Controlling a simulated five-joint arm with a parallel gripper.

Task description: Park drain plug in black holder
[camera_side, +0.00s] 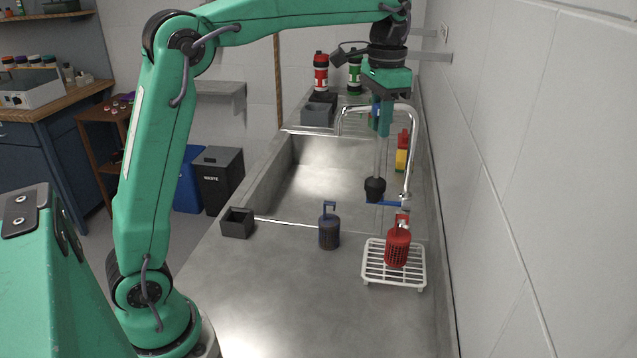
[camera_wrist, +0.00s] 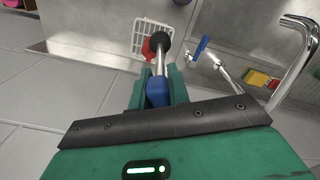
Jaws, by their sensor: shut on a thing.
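The drain plug has a blue handle (camera_wrist: 157,93), a pale metal rod and a black bulb-shaped end (camera_side: 375,189). My gripper (camera_side: 381,116) is shut on the blue handle, and the plug hangs with its rod nearly upright and its black end down. In the wrist view my gripper's fingers (camera_wrist: 159,91) stand on both sides of the handle, and the black end (camera_wrist: 160,41) points away from me. A small black open-topped box (camera_side: 237,223), apparently the holder, stands on the counter at the left, well away from my gripper. Its inside is mostly hidden.
The steel sink (camera_side: 325,185) lies behind the holder. A chrome tap (camera_side: 411,150) with a blue lever (camera_side: 385,204) is close beside the plug. A dark blue basket (camera_side: 329,232) and a red basket (camera_side: 398,247) on a white rack (camera_side: 375,272) stand in front.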

